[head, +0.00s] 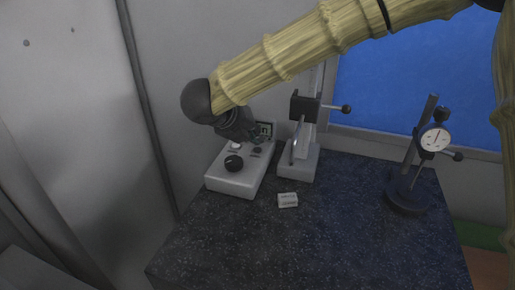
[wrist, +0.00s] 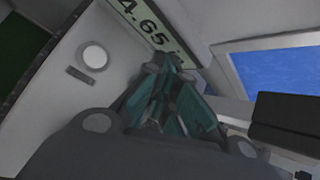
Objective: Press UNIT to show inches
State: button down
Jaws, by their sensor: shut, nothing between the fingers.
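The light grey instrument box (head: 232,182) stands at the left back of the dark bench, with a black knob on its front. Its small display (head: 264,129) stands at its back edge. Contact cannot be told.
A stand with a black clamp (head: 304,108) is close right of the box. A dial gauge on a black stand (head: 407,196) is farther right. A small white block (head: 288,200) lies in front. The front of the dark bench (head: 310,250) is clear.

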aim_at(255, 148)
jog(key=shift+r+p, duration=1.4)
jog(key=shift+r, duration=1.1)
